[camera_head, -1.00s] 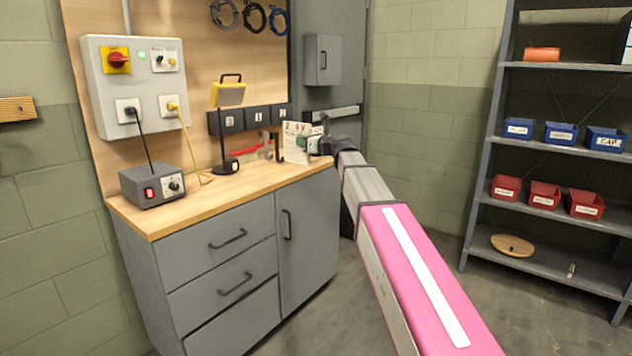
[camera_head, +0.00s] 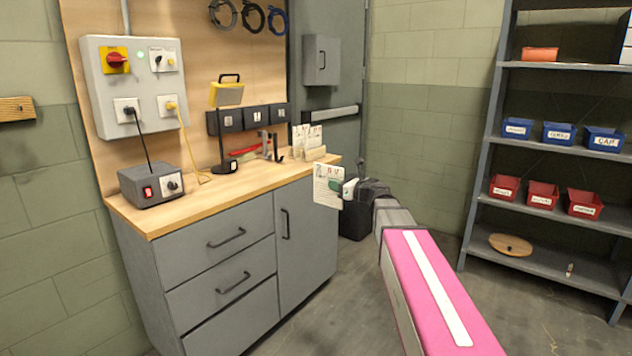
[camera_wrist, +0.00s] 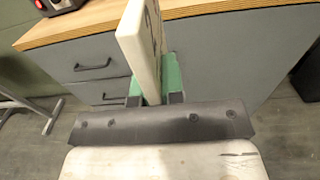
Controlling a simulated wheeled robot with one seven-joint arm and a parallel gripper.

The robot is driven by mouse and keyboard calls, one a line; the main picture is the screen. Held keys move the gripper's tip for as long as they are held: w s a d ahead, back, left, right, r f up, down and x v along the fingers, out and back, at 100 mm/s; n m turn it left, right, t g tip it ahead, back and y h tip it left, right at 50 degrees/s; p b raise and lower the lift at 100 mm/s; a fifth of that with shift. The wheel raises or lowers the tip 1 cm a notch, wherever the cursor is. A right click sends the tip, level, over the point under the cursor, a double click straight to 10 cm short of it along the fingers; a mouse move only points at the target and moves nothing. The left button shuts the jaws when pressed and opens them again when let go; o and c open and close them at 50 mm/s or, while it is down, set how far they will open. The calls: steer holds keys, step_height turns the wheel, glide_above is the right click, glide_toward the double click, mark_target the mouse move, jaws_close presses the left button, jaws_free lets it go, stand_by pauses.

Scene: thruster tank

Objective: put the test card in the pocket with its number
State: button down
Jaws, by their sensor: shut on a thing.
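The test card (camera_head: 328,186) is a white card with print and a small picture, too small to read. My gripper (camera_head: 347,188) is shut on its right edge and holds it upright in front of the bench's right end. In the wrist view the card (camera_wrist: 138,45) stands edge-on between my gripper's green fingertips (camera_wrist: 155,88). Dark pockets hang in a row on the wood panel: a left one (camera_head: 230,120), a middle one (camera_head: 256,117) and a right one (camera_head: 279,115). Their marks are unreadable.
Other cards (camera_head: 308,135) stand in a wooden holder (camera_head: 314,154) at the bench's back right. A grey box (camera_head: 152,185) sits on the left of the bench (camera_head: 215,193). The front middle of the bench top is clear.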

steer(key=s+d+f, duration=1.2)
steer(key=s+f, duration=0.1)
steer(key=s, duration=0.3)
steer(key=shift+s, duration=0.25)
